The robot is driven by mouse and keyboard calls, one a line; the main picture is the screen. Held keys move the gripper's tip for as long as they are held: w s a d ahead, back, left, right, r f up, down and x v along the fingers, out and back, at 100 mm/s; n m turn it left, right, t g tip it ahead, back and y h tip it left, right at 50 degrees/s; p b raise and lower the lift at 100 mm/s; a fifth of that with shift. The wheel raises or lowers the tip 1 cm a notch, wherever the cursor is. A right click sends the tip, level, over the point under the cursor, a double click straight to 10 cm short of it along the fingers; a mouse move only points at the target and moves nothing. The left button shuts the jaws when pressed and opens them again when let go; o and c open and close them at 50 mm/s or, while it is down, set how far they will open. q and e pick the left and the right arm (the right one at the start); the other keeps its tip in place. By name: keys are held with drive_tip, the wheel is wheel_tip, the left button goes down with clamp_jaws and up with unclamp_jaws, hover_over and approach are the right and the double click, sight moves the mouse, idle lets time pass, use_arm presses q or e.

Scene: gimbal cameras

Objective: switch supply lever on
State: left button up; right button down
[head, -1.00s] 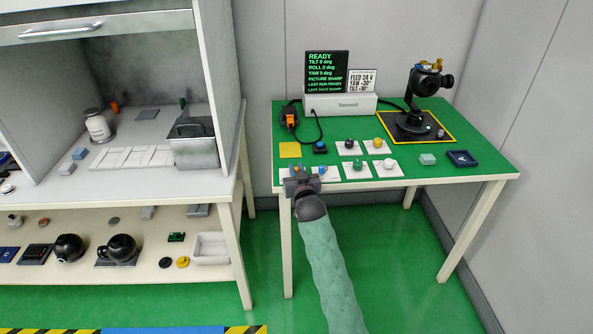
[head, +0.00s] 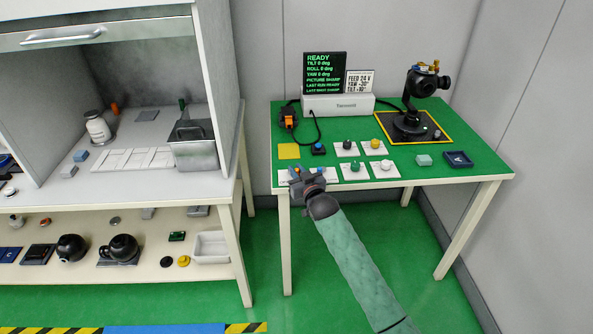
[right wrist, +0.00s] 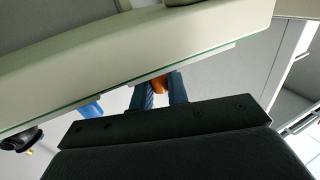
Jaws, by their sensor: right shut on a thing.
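My right gripper (head: 306,180) is at the front left edge of the green table (head: 440,174). In the right wrist view its two blue-grey fingers (right wrist: 163,90) are closed on an orange handle (right wrist: 160,83), which looks like a lever. The gripper hides most of this handle in the head view. A blue handle (right wrist: 90,110) stands apart beside it in the right wrist view. White plates (head: 330,174) lie under and beside the gripper. The lever's exact position cannot be told. My left gripper is not in view.
A black screen (head: 325,72) reading READY stands behind a white box (head: 338,105). A black box with an orange part (head: 289,117) is at the back left. Several knobs on white plates (head: 384,170) are close right of the gripper. A camera gimbal (head: 408,123) stands at the back right.

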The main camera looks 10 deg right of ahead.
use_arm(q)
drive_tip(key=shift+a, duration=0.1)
use_arm(e)
drive_tip(key=shift+r, duration=0.1)
drive_tip(key=c, duration=1.4)
unclamp_jaws()
drive_tip(key=shift+c, duration=0.2)
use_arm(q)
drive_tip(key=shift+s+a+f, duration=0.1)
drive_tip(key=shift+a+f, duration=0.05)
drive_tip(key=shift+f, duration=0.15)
